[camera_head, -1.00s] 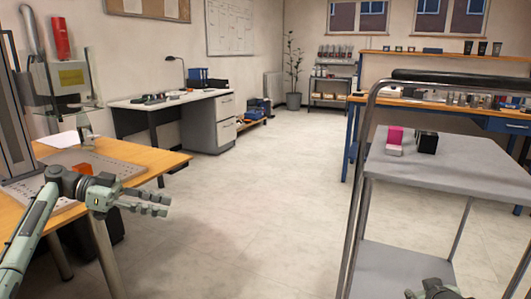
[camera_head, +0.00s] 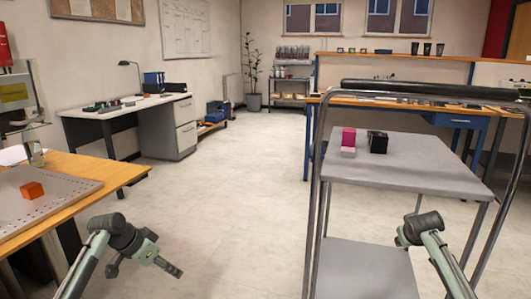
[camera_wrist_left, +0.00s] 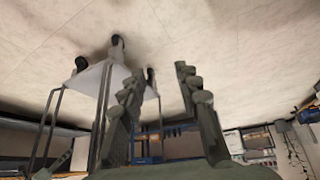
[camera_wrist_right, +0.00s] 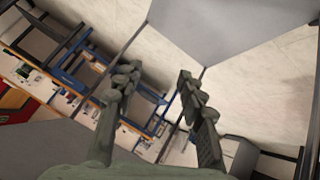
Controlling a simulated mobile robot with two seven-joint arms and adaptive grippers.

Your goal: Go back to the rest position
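My left gripper (camera_head: 160,262) is in the lower left of the head view, over the floor to the right of the wooden table. In the left wrist view its two fingers (camera_wrist_left: 165,100) stand apart with nothing between them. My right arm comes in at the lower right of the head view, in front of the grey cart, with its fingers not clearly visible there. In the right wrist view the right gripper's fingers (camera_wrist_right: 157,92) are apart and empty.
The grey cart (camera_head: 440,178) with its metal handle stands at the right, bearing a pink box (camera_head: 348,137) and a black box (camera_head: 377,141). An orange cube (camera_head: 32,190) lies on the perforated plate (camera_head: 70,188) on the wooden table (camera_head: 125,172). Clear floor (camera_head: 230,200) lies between table and cart.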

